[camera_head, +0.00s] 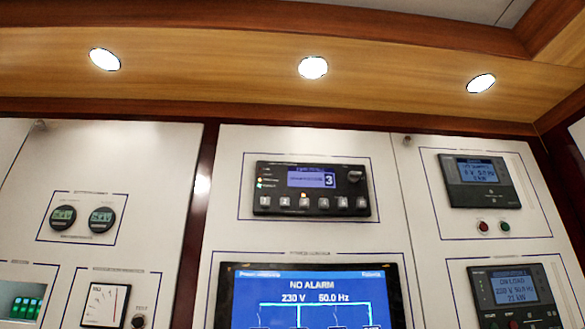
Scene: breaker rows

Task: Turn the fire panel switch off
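No switch that I can read as the fire panel switch shows in the head view. The small labels on the panels are too blurred to read. A black control unit (312,190) with a small display showing "3", a row of numbered buttons and a knob at its right sits in the upper middle panel. A large screen (310,295) below it reads "NO ALARM", 230 V and 50.0 Hz; its lower part is cut off. My gripper is not in view.
White panels in dark wood frames fill the view. Two round gauges (82,218), an analogue meter (105,305) and green-lit switches (25,307) are at left. A wooden overhang (250,80) with lamps runs above.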

